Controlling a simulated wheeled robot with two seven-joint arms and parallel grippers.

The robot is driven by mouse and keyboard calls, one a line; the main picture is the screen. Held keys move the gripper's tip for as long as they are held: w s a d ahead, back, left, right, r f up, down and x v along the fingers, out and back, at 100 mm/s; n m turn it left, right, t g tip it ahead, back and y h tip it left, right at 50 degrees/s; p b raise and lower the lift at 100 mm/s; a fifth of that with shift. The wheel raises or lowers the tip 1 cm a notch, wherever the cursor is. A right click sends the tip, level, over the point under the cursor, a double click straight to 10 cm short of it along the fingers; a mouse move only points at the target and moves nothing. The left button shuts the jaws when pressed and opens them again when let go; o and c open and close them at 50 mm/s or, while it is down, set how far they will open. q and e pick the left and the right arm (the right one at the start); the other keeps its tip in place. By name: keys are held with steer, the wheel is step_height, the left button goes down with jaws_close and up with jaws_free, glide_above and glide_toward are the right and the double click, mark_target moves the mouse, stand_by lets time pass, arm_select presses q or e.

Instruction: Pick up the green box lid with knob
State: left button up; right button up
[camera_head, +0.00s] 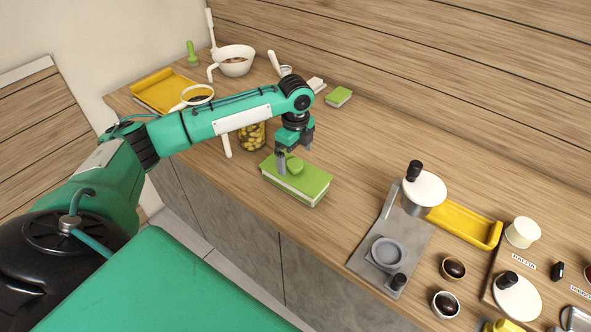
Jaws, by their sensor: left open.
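The green box lid with a round green knob (312,181) lies on top of a low box with pale sides on the wooden counter, near its front edge. My left gripper (294,163) points down over the lid, with its fingers around or beside the knob. It is open; whether the fingers touch the knob cannot be told. My right gripper is not in view.
A smaller green box (339,96) lies behind. A grey stand (365,262) and yellow tray (468,224) are at the right. Bare counter (365,150) lies between.

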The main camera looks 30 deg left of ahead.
mark_target(295, 163)
arm_select(q)
steer(key=f, duration=0.1)
steer(key=f+p, duration=0.1)
steer(key=f, duration=0.2)
steer(key=shift+s+d+f+p, duration=0.15)
steer(key=shift+s+p, duration=0.1)
steer(key=shift+p, duration=0.15)
steer(key=shift+f, duration=0.2)
steer(key=c, duration=0.7)
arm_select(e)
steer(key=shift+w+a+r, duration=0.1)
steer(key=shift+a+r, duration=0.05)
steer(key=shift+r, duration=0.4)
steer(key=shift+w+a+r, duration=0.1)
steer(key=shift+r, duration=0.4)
arm_select(q)
steer(key=shift+c, duration=0.2)
